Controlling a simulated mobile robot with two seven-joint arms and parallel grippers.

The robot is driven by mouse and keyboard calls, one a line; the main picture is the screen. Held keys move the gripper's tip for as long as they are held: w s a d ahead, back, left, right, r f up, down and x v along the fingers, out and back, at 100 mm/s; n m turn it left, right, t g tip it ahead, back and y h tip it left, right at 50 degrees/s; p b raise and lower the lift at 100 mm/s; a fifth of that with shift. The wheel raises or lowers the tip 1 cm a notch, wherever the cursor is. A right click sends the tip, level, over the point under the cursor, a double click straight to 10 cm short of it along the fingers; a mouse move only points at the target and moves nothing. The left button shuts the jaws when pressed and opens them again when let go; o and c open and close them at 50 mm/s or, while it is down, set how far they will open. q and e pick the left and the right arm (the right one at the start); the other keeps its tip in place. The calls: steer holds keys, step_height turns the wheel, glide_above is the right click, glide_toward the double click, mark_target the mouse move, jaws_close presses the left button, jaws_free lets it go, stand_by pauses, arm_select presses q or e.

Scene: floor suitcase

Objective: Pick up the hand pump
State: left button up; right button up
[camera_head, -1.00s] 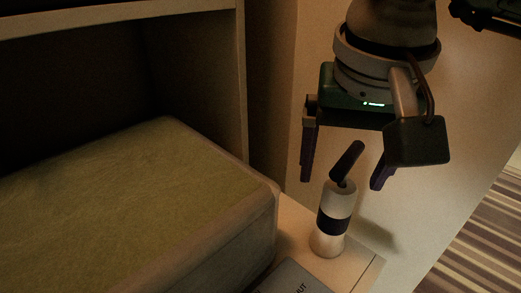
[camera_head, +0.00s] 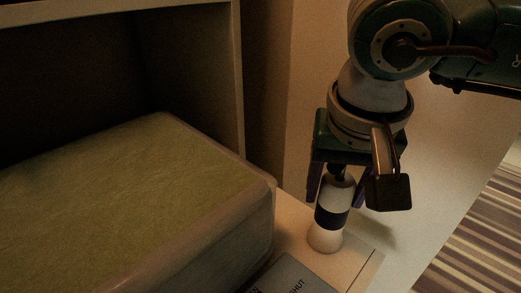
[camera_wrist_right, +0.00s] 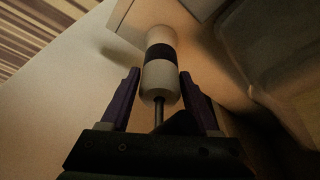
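The hand pump (camera_head: 331,215) stands upright on the light wooden surface, a white bottle with a dark band and a dark top. My right gripper (camera_head: 337,200) is above it, pointing down, with its purple fingers around the pump's upper part. In the right wrist view the pump (camera_wrist_right: 160,72) lies between the two open fingers of the gripper (camera_wrist_right: 158,80), with a gap on each side. The dark pump top is partly hidden by the gripper body. My left gripper is not in view.
A large case with a greenish top (camera_head: 130,190) lies left of the pump. A grey flat item with lettering (camera_head: 290,277) lies just in front of the pump. A shelf frame (camera_head: 240,90) stands behind, and a striped carpet (camera_head: 470,240) is at right.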

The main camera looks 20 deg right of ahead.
steer(key=c, duration=0.9)
jaws_close()
steer(key=shift+r, duration=0.1)
